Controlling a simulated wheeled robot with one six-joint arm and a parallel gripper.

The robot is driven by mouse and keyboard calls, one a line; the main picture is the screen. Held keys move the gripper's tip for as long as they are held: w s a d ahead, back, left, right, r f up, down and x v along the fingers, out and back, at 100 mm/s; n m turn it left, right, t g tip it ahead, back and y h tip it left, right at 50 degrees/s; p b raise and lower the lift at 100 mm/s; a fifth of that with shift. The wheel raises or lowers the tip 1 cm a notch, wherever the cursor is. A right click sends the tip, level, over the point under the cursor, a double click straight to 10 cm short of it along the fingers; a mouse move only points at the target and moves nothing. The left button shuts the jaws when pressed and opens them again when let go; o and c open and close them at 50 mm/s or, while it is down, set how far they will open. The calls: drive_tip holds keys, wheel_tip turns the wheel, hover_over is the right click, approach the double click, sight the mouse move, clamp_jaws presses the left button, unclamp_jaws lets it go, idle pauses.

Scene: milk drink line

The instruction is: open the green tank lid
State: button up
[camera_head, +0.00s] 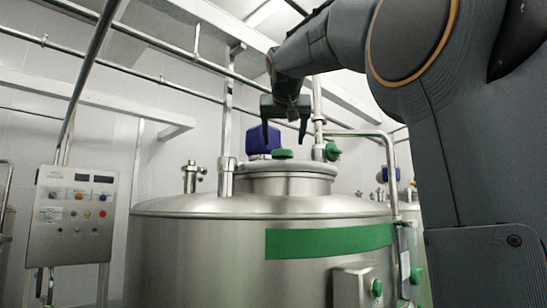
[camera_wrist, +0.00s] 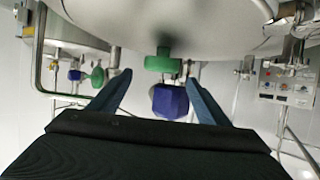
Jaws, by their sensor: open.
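The steel tank with a green band (camera_head: 335,241) stands in the middle of the head view. Its round lid (camera_head: 290,166) sits shut on the raised neck, with a green handle (camera_head: 282,154) on top. My gripper (camera_head: 284,138) is open and empty, fingers pointing down just above the handle. In the wrist view the green handle (camera_wrist: 163,63) lies beyond the fingertips and between them, apart from both. The pale lid surface (camera_wrist: 205,30) fills the top of that view.
A blue motor housing (camera_head: 262,139) stands by the lid and shows between my fingers in the wrist view (camera_wrist: 170,101). A green-knobbed valve (camera_head: 332,151) and a bent pipe (camera_head: 365,133) are to the right. A control panel (camera_head: 73,215) is at left.

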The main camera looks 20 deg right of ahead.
sight(283, 151)
drive_tip(key=shift+w+d+f, duration=0.1)
drive_tip(key=shift+w+f, duration=0.05)
drive_tip(key=shift+w, duration=0.6)
drive_tip(key=p+x, duration=0.2)
drive_tip(key=x, duration=0.4)
drive_tip(key=shift+w+d+f, duration=0.15)
drive_tip(key=shift+w+d, duration=0.1)
drive_tip(key=shift+w, duration=0.05)
drive_tip(key=c, duration=1.4)
drive_tip(key=shift+s+d, duration=0.1)
drive_tip(key=shift+s, duration=0.05)
drive_tip(key=shift+c, duration=0.3)
